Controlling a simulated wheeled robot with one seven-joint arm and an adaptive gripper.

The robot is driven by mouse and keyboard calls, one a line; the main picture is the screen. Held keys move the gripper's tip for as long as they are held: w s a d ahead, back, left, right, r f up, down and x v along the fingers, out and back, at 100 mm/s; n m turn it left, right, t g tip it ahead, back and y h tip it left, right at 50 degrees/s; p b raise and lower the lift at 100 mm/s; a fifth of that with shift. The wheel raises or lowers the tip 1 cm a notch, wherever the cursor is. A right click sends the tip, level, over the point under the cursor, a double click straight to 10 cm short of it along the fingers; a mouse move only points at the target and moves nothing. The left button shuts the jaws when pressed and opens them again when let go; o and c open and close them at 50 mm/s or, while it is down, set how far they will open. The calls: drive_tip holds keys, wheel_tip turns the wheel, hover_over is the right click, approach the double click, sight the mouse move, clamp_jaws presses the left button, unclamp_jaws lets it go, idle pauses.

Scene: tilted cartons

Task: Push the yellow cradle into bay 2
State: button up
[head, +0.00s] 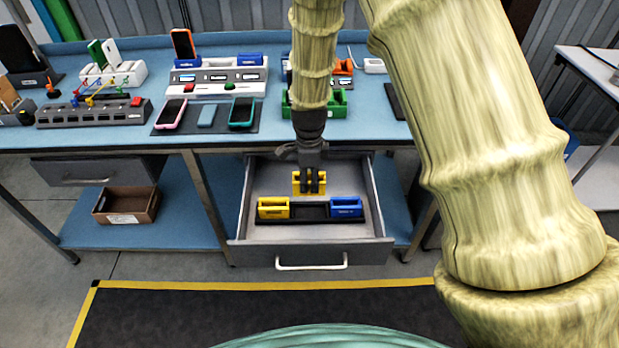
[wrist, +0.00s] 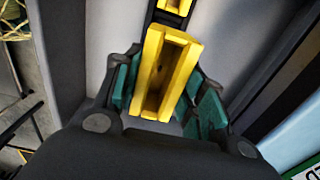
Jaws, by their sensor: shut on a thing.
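A yellow cradle (head: 297,186) is in my gripper (head: 310,183), over the open drawer. In the wrist view the yellow cradle (wrist: 153,72) sits between the teal finger pads (wrist: 160,95), which are shut on its sides. Whether it touches the drawer floor I cannot tell. Just in front of it, a black rack (head: 309,211) in the drawer holds another yellow cradle (head: 273,208) at left and a blue cradle (head: 346,207) at right, with a dark gap between them. Bay numbers are too small to read, so I cannot tell which place is bay 2.
The drawer (head: 252,233) is pulled out below the blue bench (head: 370,131). On the bench stand a grey dock (head: 218,88) with blue cradles, phones on a dark mat (head: 181,128) and a green holder (head: 330,110). A brown box (head: 126,206) lies on the lower shelf.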

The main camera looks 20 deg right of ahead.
drive_tip(key=shift+r, duration=0.15)
drive_tip(key=shift+r+p, duration=1.4)
drive_tip(key=shift+p, duration=0.15)
